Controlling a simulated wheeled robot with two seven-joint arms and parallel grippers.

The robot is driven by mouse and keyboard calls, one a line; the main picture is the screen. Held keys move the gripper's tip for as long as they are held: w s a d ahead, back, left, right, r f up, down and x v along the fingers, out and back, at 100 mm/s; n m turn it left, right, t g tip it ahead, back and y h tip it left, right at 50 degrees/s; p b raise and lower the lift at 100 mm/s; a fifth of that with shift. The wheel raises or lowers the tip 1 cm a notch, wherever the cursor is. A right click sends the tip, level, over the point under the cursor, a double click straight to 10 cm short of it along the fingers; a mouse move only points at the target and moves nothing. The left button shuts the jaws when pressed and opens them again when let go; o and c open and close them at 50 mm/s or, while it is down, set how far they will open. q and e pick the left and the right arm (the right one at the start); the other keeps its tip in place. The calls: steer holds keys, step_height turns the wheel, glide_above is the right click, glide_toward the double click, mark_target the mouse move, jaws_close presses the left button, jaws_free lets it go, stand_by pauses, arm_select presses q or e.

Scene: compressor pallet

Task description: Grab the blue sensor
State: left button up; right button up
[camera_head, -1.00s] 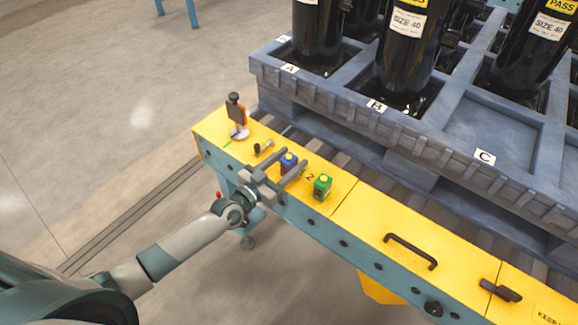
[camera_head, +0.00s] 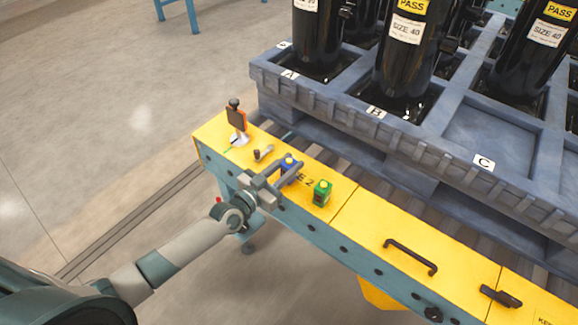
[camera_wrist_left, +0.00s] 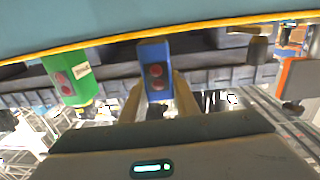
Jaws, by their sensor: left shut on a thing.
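In the left wrist view the blue sensor (camera_wrist_left: 155,72) shows two red round marks and sits between the fingertips. Whether it still touches the ledge cannot be told. The green sensor (camera_wrist_left: 70,78) stands apart from the fingers at the left there. My right gripper is not in view.
A small grey metal part (camera_head: 263,153) and an orange-and-black upright device (camera_head: 237,120) stand left of the blue sensor. A black handle (camera_head: 410,256) rises from the ledge at right. Behind is a grey pallet (camera_head: 440,160) with black cylinders.

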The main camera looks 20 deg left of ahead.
mark_target(289, 162)
arm_select(q)
steer(key=r, duration=0.1)
steer(key=r+p, duration=0.1)
steer(key=r, duration=0.1)
steer(key=shift+s+r+p, duration=0.3)
steer(key=shift+r, duration=0.1)
steer(key=s+r+p, duration=0.2)
steer(key=s+r, duration=0.4)
steer(key=s, duration=0.5)
steer(key=shift+d+r+p, duration=0.2)
steer(key=shift+d+p, duration=0.1)
steer(key=shift+p, duration=0.1)
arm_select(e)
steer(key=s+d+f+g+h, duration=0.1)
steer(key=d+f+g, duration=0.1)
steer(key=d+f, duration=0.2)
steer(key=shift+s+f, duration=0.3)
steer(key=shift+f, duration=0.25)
arm_select(q)
steer(key=shift+r, duration=0.1)
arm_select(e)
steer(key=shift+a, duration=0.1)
